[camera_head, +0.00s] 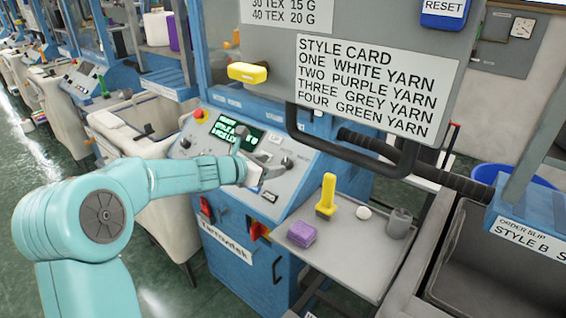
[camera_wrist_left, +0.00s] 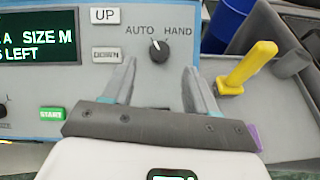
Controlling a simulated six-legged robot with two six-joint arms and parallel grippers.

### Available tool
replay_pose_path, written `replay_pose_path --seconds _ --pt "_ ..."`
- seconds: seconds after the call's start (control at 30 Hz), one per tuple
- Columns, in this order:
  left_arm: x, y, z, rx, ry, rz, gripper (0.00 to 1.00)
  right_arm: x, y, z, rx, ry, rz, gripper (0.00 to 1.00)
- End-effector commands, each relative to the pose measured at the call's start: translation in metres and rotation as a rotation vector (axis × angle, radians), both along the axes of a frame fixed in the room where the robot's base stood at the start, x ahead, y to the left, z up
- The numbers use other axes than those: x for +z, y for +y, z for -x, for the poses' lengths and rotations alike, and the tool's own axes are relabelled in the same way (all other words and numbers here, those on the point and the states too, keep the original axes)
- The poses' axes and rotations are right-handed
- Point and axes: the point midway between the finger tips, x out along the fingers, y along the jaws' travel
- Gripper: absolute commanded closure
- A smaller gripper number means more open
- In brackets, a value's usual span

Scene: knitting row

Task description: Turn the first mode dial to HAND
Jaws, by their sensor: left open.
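The mode dial (camera_wrist_left: 159,50) is a round black knob on the grey control panel, under the labels AUTO and HAND. Its light mark appears to point up and left, towards AUTO. In the head view the dial (camera_head: 287,163) sits at the panel's right side. My left gripper (camera_wrist_left: 161,66) is open and empty, its fingers pointing at the panel. The dial shows between and just beyond the fingertips; I cannot tell whether they touch it. In the head view the left gripper (camera_head: 262,158) is in front of the panel. My right gripper is not in view.
UP (camera_wrist_left: 105,16), DOWN (camera_wrist_left: 107,55) and green START (camera_wrist_left: 51,114) buttons are near the dial. A grey tray (camera_head: 345,262) at right holds a yellow-handled tool (camera_head: 327,192), purple block (camera_head: 301,233), white ball and grey cup. A black bar (camera_head: 350,150) crosses above the panel's right side.

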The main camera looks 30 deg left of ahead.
Motion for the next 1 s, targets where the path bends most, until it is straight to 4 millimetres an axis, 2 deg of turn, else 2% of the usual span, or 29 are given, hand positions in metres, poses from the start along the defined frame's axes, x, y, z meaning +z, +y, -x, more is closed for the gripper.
replay_pose_path --seconds 0.1,0.3,0.67,0.7,0.87,1.0 --pt "-0.009 -0.004 -0.025 -0.004 0.002 0.000 0.42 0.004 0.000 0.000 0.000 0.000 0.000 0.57" --pt "-0.020 -0.006 -0.052 -0.002 0.001 0.000 0.42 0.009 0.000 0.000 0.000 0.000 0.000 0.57" --pt "-0.023 -0.007 -0.060 -0.001 0.000 -0.002 0.42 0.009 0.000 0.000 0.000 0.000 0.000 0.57" --pt "-0.023 -0.007 -0.060 -0.001 0.000 -0.002 0.46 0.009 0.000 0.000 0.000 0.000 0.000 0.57" --pt "-0.023 -0.007 -0.060 -0.001 0.000 -0.002 0.98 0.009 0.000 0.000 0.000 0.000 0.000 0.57" --pt "-0.023 -0.006 -0.059 -0.001 0.000 -0.003 0.98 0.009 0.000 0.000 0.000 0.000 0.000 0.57"
